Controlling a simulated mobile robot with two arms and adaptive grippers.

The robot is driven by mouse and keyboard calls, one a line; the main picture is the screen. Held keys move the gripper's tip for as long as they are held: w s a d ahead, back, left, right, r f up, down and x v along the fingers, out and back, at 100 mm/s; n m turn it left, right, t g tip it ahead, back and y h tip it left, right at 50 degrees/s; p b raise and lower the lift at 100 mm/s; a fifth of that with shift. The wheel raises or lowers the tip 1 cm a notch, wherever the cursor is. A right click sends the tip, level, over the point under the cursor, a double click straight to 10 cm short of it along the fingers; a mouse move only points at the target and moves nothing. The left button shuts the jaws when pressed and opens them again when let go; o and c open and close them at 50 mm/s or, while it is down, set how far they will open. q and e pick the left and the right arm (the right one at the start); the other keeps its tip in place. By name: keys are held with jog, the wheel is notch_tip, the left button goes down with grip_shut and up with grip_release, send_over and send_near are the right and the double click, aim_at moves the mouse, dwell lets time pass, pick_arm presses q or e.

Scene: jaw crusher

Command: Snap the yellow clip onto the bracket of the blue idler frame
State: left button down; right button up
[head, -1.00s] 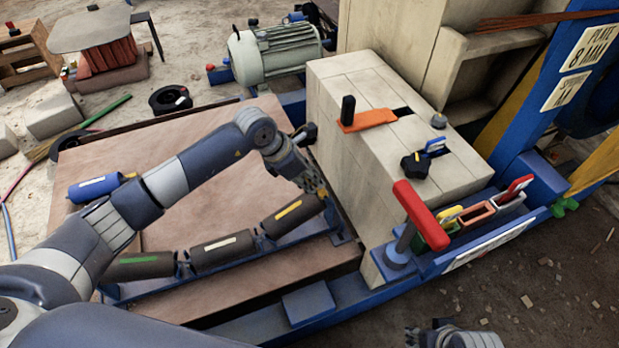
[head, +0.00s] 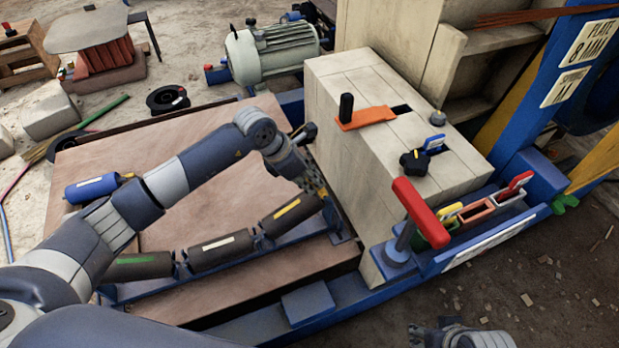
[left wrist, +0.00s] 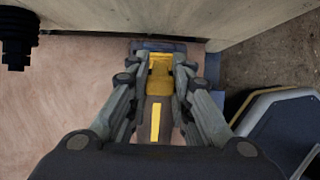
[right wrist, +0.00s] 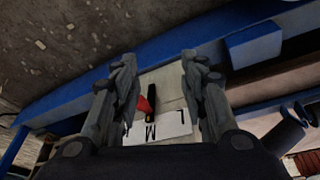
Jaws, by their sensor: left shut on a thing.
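The yellow clip (left wrist: 160,66) is between the fingertips of my left gripper (left wrist: 162,88), which is shut on it. In the head view my left gripper (head: 316,184) is at the right end of the blue idler frame (head: 288,240). The frame's end bracket (head: 340,228) is beside the gripper, partly hidden. In the left wrist view the clip is at the blue end of the frame (left wrist: 160,46); I cannot tell whether it is seated. My right gripper (right wrist: 160,82) is open and empty, and partly shows at the bottom of the head view (head: 440,330).
Dark rollers (head: 222,251) with coloured stripes lie along the frame. A pale block housing (head: 372,100) stands close right of the left gripper. A red T-handle (head: 422,212) and coloured bins (head: 478,212) are farther right. The wooden deck (head: 220,200) has bare room.

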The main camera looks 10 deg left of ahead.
pick_arm(q)
jog(key=shift+w+d+f, duration=0.1)
jog(key=shift+d+f, duration=0.05)
jog(key=shift+f, duration=0.1)
pick_arm(e)
jog(key=shift+s+r, duration=0.45)
jog(key=shift+r, duration=0.15)
pick_arm(q)
jog(key=shift+f+b, duration=0.1)
jog(key=shift+b, duration=0.25)
jog(key=c, duration=1.4)
grip_release()
jog(key=shift+o, duration=0.2)
pick_arm(e)
jog(key=shift+r, duration=0.6)
jog(key=shift+w+d, duration=0.1)
pick_arm(q)
jog(key=shift+r, duration=0.45)
jog(key=v, duration=1.1)
